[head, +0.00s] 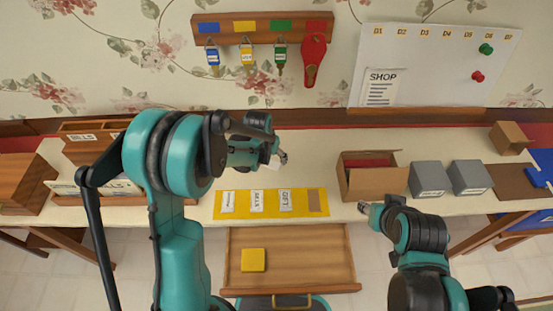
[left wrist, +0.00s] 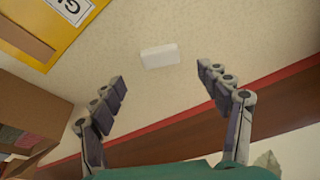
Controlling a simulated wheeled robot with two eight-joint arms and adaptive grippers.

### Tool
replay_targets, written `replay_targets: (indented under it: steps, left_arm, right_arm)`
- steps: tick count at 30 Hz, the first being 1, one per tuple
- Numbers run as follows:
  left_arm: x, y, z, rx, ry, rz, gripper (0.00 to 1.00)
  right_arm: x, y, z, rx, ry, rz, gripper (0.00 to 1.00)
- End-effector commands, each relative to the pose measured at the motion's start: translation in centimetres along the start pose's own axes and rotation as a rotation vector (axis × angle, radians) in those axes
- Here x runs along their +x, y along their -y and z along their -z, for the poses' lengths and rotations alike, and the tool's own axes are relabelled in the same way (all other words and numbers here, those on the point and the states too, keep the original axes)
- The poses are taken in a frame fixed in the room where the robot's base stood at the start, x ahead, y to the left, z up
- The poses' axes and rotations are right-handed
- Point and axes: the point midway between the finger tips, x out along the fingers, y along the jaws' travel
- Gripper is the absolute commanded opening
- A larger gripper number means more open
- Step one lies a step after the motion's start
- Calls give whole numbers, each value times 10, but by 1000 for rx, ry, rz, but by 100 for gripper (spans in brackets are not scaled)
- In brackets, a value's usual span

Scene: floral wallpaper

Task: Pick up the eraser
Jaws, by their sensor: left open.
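A small white block, which looks like the eraser (left wrist: 160,56), lies on the pale tabletop in the left wrist view. My left gripper (left wrist: 163,78) is open, its two fingers apart. The block appears just beyond the fingertips, between their lines, and is not held. In the head view my left gripper (head: 279,156) hangs over the table behind the yellow strip, and a bit of white shows beside it. My right gripper (head: 368,208) is near the table's front edge below the open box; whether its fingers are open is unclear.
A yellow labelled strip (head: 236,209) lies in front of my left gripper. An open cardboard box (head: 371,184) and grey boxes (head: 429,179) stand to the right. An open drawer (head: 320,257) holds a yellow block (head: 253,260). A key rack (head: 262,27) hangs on the wall.

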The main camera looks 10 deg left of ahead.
Motion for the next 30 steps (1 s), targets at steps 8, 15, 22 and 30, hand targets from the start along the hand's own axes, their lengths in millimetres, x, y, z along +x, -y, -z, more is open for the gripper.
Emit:
replay_targets:
  steps: [8, 15, 22, 30]
  left_arm:
    - [33, 0, 0, -1, -1, 1, 76]
    - [63, 0, 1, -1, -1, 1, 76]
    - [62, 0, 1, -1, -1, 1, 68]
    - [62, 0, 1, -1, -1, 1, 31]
  right_arm:
    - [12, 0, -8, 0, 0, 0, 40]
    - [21, 0, -15, 0, 0, 0, 40]
    - [20, 0, -14, 0, 0, 0, 40]
    - [20, 0, -14, 0, 0, 0, 40]
